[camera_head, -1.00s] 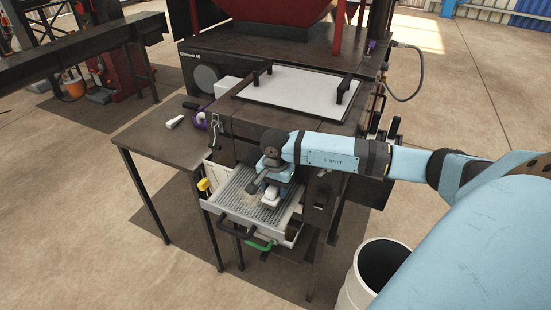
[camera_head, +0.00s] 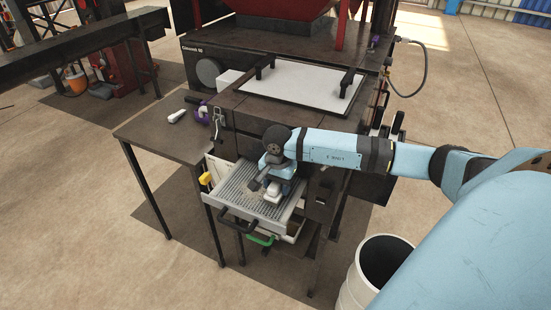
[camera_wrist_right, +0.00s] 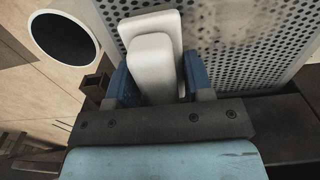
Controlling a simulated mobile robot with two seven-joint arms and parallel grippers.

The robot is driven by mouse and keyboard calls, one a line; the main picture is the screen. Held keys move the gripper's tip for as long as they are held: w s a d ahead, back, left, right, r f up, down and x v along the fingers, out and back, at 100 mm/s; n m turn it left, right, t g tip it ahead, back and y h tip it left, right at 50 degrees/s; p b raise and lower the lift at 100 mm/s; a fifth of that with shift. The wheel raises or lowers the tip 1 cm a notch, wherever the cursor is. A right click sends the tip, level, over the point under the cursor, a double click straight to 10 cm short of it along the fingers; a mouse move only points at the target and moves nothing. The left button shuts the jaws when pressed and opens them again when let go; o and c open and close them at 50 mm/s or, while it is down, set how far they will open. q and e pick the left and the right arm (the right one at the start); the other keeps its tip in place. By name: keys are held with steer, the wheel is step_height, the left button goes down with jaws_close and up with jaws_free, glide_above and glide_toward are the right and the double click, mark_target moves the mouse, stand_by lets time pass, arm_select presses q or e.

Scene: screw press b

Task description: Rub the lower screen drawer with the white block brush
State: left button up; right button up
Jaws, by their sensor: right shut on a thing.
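The white block brush (camera_head: 272,193) is held in my right gripper (camera_head: 268,185), over the right part of the pulled-out screen drawer (camera_head: 241,196) in the head view. In the right wrist view my right gripper (camera_wrist_right: 160,88) is shut on the white block brush (camera_wrist_right: 153,58), with a blue finger on each side. The perforated screen of the drawer (camera_wrist_right: 258,40) lies just beyond the brush there. I cannot tell if the brush touches the screen. The drawer has a black front handle, and a green handle (camera_head: 262,239) shows below it. My left gripper is not in view.
A side table (camera_head: 165,140) at the left carries a white-handled tool (camera_head: 177,116) and a purple item (camera_head: 203,114). A white bin (camera_head: 381,265) stands on the floor at the right. A white-topped panel with black handles (camera_head: 300,85) lies above the drawer.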

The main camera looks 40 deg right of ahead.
steer(key=shift+w+a+f+b, duration=0.1)
steer(key=shift+w+a+b, duration=0.2)
steer(key=shift+w+b, duration=0.3)
steer(key=shift+w+a+f+b, duration=0.1)
steer(key=shift+w+a+b, duration=0.2)
steer(key=shift+w, duration=0.45)
steer(key=shift+w+a+b, duration=0.3)
steer(key=shift+w+b, duration=0.15)
steer(key=shift+w, duration=0.25)
steer(key=shift+r, duration=0.1)
steer(key=shift+w+r+p, duration=0.1)
steer(key=shift+r+p, duration=0.2)
steer(key=shift+r, duration=0.4)
